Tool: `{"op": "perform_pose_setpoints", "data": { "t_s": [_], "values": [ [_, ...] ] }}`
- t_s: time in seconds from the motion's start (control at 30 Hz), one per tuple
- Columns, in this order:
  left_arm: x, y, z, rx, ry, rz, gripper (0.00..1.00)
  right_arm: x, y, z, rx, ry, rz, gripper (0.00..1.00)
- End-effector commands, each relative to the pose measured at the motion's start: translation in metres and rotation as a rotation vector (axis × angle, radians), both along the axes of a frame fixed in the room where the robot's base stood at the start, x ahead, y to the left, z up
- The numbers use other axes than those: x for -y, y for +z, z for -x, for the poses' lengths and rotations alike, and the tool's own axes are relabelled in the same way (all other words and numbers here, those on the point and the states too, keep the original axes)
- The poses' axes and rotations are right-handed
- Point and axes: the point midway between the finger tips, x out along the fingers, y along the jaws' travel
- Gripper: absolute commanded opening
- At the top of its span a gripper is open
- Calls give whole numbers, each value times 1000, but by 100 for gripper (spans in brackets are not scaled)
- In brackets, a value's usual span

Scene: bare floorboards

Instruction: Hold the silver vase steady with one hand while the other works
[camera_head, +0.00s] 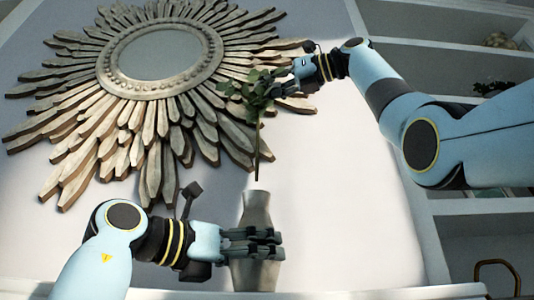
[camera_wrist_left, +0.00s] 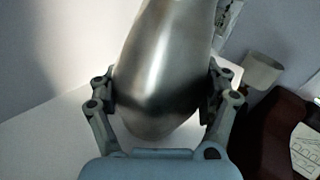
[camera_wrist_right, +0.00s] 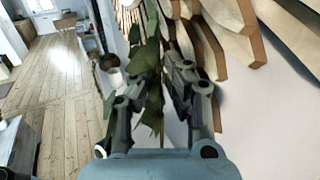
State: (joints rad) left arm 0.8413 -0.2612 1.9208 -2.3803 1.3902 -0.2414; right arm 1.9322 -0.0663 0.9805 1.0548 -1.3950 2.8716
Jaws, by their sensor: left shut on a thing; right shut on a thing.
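The silver vase (camera_head: 256,208) stands upright at the bottom middle of the head view, its narrow neck and mouth showing above my left gripper. My left gripper (camera_head: 268,244) is shut around the vase's body. In the left wrist view the brushed metal vase (camera_wrist_left: 160,75) sits between both fingers of the left gripper (camera_wrist_left: 160,100). My right gripper (camera_head: 290,78) is up above the vase, shut on a leafy green stem (camera_head: 258,135). The stem hangs down, its lower end above the vase mouth. The right wrist view shows the leaves (camera_wrist_right: 148,85) between the fingers.
A large sunburst mirror (camera_head: 160,55) with wooden rays is on the wall behind, close to the right gripper. White shelves (camera_head: 455,60) stand at the right. A white ledge (camera_head: 350,294) runs along the bottom. The wall right of the vase is bare.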

Motion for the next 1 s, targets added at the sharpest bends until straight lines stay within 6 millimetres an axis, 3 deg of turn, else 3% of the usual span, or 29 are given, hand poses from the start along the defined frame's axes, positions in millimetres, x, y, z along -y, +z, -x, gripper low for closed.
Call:
{"op": "perform_pose_setpoints", "data": {
  "t_s": [1.0],
  "values": [
    [0, 0, 0, -1, 0, 0, 26, 0, -89, 0, 0, 1, 2, 0]
  ]
}}
